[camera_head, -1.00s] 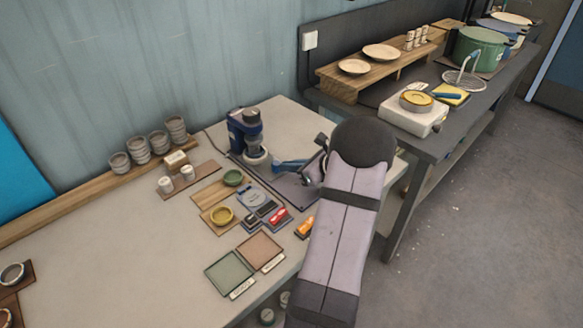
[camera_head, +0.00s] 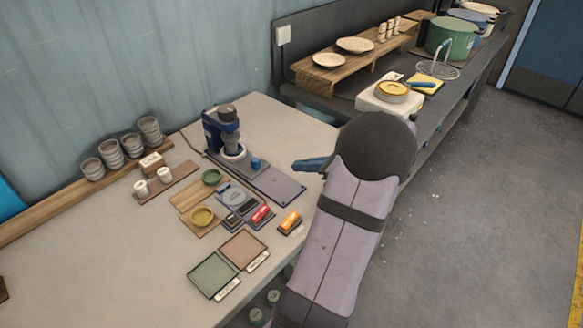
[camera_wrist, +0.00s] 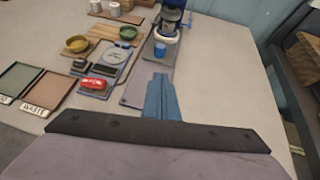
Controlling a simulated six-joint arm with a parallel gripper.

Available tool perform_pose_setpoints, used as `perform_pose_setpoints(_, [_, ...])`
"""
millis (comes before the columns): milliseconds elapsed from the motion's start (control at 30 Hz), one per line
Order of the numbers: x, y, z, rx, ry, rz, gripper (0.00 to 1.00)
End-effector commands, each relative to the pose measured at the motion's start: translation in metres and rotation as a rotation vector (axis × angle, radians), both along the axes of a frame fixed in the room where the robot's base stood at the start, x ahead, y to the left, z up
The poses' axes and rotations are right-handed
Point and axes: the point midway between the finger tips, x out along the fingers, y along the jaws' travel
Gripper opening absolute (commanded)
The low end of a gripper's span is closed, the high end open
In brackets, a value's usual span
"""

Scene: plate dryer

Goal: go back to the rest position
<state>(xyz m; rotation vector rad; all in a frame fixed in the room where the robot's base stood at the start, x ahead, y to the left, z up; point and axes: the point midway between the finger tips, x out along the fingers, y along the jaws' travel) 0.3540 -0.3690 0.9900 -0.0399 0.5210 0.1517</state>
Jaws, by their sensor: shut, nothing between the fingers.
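My gripper (camera_head: 297,165) shows as a blue pair of fingers beside my dark wrist, near the right edge of the light table. In the wrist view the fingers (camera_wrist: 160,82) lie together, shut and empty, pointing toward the dark base board of the blue machine. The blue machine (camera_head: 221,130) stands on the table to the left of my gripper. My gripper appears above the table, though its exact height is hard to tell. My arm hides part of the table's right edge.
A blue cup (camera_wrist: 166,50) stands at the machine's front. Small trays, bowls and red (camera_head: 261,213) and orange (camera_head: 290,221) items lie left of my arm. A dark bench (camera_head: 322,92) with a white appliance (camera_head: 389,101) is behind. Open floor (camera_head: 470,220) lies right.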

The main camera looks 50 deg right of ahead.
Motion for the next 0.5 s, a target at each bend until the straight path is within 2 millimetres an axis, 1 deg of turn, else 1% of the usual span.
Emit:
perform_pose_setpoints(100, [-0.0076, -0.0017, 0.004, -0.002, 0.001, -0.001, 0.0])
perform_pose_setpoints(200, [-0.0099, -0.0017, 0.0058, -0.001, 0.001, 0.0, 0.0])
perform_pose_setpoints(433, [-0.0103, -0.0016, 0.0063, -0.001, 0.001, 0.0, 0.0])
perform_pose_setpoints(500, [-0.0068, 0.0044, 0.0056, -0.009, 0.009, 0.021, 0.0])
